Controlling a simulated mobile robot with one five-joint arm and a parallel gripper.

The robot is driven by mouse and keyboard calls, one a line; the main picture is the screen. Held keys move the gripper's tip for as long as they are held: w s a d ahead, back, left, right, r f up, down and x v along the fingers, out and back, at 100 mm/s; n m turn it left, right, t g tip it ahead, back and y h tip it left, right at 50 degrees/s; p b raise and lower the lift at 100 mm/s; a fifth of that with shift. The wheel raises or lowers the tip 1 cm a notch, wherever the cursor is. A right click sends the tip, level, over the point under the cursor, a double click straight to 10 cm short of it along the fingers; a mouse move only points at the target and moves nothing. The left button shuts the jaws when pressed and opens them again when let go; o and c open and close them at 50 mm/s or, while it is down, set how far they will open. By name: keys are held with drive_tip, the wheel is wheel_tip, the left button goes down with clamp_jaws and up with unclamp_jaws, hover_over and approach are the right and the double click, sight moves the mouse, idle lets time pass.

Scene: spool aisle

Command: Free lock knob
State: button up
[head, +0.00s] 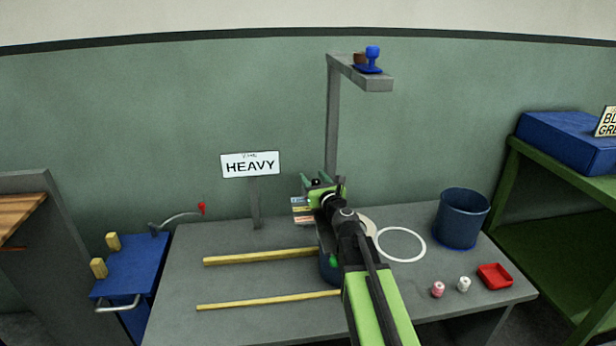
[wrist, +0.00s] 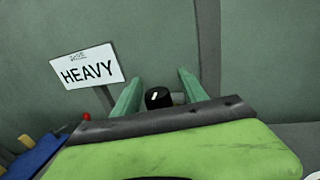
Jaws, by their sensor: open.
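The lock knob is black with a white mark on its top; in the wrist view the knob (wrist: 158,98) shows between my two green fingers, with a gap on each side. A short grey piece adjoins its right side. My gripper (wrist: 160,76) is open, and its palm edge hides what lies below the knob. In the head view my gripper (head: 313,178) is over the back middle of the table, and a small dark spot that looks like the knob (head: 316,182) shows between the fingers. I cannot tell whether the fingers reach its full depth. My arm hides what carries it.
A HEAVY sign (head: 250,164) on a post stands left of my gripper, with a grey gallows post (head: 332,125) behind. Two yellow rods (head: 255,257) lie on the table (head: 230,282). A blue bucket (head: 462,218), white ring (head: 401,230) and red tray (head: 495,276) are at right.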

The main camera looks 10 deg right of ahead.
drive_tip(key=shift+a, duration=0.1)
clamp_jaws()
